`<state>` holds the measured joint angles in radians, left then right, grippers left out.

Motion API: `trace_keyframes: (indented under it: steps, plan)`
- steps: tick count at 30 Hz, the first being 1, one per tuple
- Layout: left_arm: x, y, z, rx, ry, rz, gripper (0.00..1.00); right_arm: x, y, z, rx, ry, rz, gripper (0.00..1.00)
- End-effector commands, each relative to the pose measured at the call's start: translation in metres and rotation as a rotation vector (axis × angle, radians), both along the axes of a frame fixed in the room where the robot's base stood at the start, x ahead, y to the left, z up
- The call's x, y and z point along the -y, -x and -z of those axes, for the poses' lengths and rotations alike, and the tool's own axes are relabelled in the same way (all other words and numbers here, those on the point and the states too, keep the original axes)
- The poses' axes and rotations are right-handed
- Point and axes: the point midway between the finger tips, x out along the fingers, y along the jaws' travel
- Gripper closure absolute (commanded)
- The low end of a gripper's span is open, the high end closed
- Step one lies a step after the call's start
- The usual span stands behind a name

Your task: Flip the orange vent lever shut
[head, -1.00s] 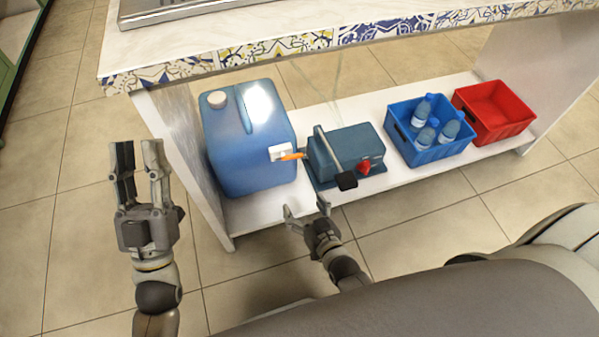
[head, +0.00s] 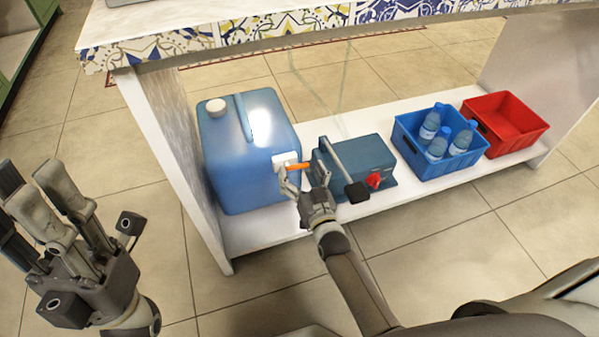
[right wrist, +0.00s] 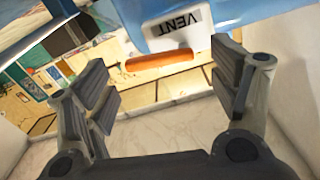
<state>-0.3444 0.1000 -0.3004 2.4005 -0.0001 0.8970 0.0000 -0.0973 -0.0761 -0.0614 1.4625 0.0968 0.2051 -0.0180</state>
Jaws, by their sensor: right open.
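The orange vent lever (head: 298,167) sticks out sideways to the right from a white fitting (head: 285,160) on the front of the blue water tank (head: 246,165). In the right wrist view the lever (right wrist: 160,61) lies level under the label reading VENT (right wrist: 178,22). My right gripper (head: 301,182) is at the lever, just in front of it. In its wrist view the open fingers (right wrist: 168,80) stand on either side of the lever, with a gap to each; I cannot tell any contact. My left gripper (head: 45,195) is open and empty at the far left, away from the tank.
A teal pump box (head: 362,160) with a black-ended handle and a red knob (head: 374,180) stands close to the right of the lever. Blue (head: 432,168) and red (head: 503,140) crates stand farther right on the shelf. The counter (head: 300,25) overhangs above.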

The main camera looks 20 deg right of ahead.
Motion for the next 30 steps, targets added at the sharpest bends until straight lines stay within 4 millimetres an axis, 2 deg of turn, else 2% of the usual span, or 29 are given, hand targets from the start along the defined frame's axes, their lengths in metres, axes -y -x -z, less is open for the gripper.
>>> trace_keyframes:
  steps: [5, 14, 25, 30]
  plan:
    - [0.0, -0.001, 0.002, 0.011, -0.002, 0.0, 0.68, -0.001, -0.015, 0.001, -0.001, 0.0, 0.0, 0.19]
    - [0.001, -0.002, 0.002, 0.008, -0.003, 0.0, 0.68, -0.001, -0.017, 0.0, -0.002, 0.0, 0.0, 0.19]
    - [0.001, -0.002, 0.002, 0.01, -0.002, 0.0, 0.68, -0.001, -0.017, 0.0, -0.002, 0.001, 0.0, 0.64]
    - [0.0, -0.001, -0.005, 0.012, -0.001, 0.0, 0.68, -0.001, -0.017, -0.003, -0.001, 0.023, 0.0, 0.65]
